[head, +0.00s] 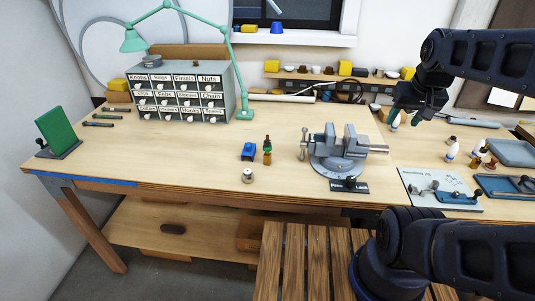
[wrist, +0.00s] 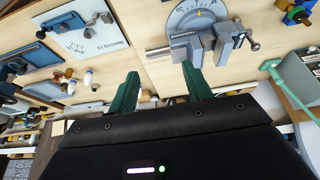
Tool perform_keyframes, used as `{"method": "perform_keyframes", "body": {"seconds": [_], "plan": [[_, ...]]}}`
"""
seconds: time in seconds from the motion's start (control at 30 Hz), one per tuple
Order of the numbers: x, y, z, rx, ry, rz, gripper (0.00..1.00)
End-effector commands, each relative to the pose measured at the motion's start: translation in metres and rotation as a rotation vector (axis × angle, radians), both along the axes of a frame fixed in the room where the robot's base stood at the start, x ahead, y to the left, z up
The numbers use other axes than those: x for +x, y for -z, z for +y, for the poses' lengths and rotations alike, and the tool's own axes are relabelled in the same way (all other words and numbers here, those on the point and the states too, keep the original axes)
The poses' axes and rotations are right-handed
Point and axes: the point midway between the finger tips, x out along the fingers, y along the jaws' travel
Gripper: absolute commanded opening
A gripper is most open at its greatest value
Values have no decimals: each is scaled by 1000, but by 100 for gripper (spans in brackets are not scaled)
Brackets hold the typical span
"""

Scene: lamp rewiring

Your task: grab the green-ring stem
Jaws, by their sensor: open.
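My gripper (head: 408,118) is open and empty, held above the right part of the bench; its two green fingers are spread apart in the wrist view (wrist: 160,72). A small pale upright piece (head: 395,123) shows just below the fingers in the head view. Right of it stand a white piece with a dark band (head: 451,149) and a whitish-brown piece (head: 479,153). Small pale and brown pieces (wrist: 88,79) also show left of the fingers in the wrist view. I cannot tell which piece, if any, bears a green ring. No piece is between the fingers.
A grey vise (head: 338,155) stands mid-bench. A white board with fittings (head: 438,189) and blue-grey trays (head: 515,152) lie at right.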

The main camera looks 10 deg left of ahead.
Motion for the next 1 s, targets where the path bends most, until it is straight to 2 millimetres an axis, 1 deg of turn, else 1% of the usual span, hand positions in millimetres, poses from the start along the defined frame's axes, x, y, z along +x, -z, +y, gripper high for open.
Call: {"method": "perform_keyframes", "body": {"seconds": [0.27,0.37,0.47,0.57,0.77,0.97,1.0], "plan": [[1,0,1,2,3,1,50],[7,-2,6,20,29,11,50],[21,-5,18,55,90,36,50],[40,-8,37,102,182,69,50],[75,-9,84,184,386,141,50],[105,-4,140,240,596,208,50],[110,-2,152,249,639,221,50]]}}
